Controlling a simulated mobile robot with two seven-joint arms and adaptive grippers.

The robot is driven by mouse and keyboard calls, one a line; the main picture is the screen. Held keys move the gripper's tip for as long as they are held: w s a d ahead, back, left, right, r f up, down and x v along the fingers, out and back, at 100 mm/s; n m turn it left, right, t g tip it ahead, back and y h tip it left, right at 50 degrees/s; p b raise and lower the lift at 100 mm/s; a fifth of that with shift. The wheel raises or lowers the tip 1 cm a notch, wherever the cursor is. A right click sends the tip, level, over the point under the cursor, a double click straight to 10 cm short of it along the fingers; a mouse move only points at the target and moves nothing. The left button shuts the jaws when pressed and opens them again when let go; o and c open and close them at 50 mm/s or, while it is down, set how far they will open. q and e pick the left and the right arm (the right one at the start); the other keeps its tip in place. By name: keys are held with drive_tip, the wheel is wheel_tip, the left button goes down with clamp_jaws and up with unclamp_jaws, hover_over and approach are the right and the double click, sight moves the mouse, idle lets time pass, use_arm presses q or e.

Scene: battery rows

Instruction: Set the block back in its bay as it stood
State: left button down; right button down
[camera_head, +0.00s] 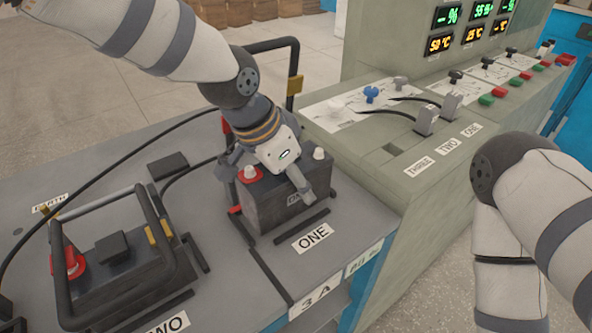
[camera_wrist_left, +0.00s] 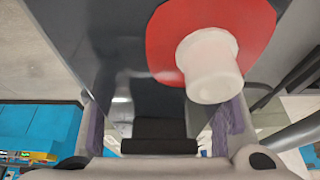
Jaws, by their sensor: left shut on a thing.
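The block (camera_head: 275,205) is a dark grey battery with a white post on a red disc (camera_head: 250,176) and a plain white post (camera_head: 319,153). It stands upright at the bay marked ONE (camera_head: 313,236), between black edge strips (camera_head: 302,222). I cannot tell whether its underside touches the bay floor. My left gripper (camera_head: 263,178) is above it, shut on it with one finger at each side. In the left wrist view the block's dark face (camera_wrist_left: 105,50), red disc and white post fill the space past the fingers. My right arm shows at right; its gripper is out of view.
A black hold-down frame (camera_head: 294,60) with a yellow clip stands raised behind bay ONE. Another battery (camera_head: 120,265) sits under a frame in bay TWO at left. Black cables and a black cap (camera_head: 168,165) lie behind. A console (camera_head: 440,150) with levers rises at right.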

use_arm(q)
drive_tip(key=shift+d+f, duration=0.1)
drive_tip(key=shift+f, duration=0.45)
drive_tip(key=shift+r, duration=0.15)
use_arm(e)
drive_tip(key=shift+s+f, duration=0.25)
drive_tip(key=shift+s, duration=0.05)
use_arm(q)
drive_tip(key=shift+w, duration=0.1)
drive_tip(key=c, duration=0.6)
unclamp_jaws()
drive_tip(key=shift+f, duration=0.2)
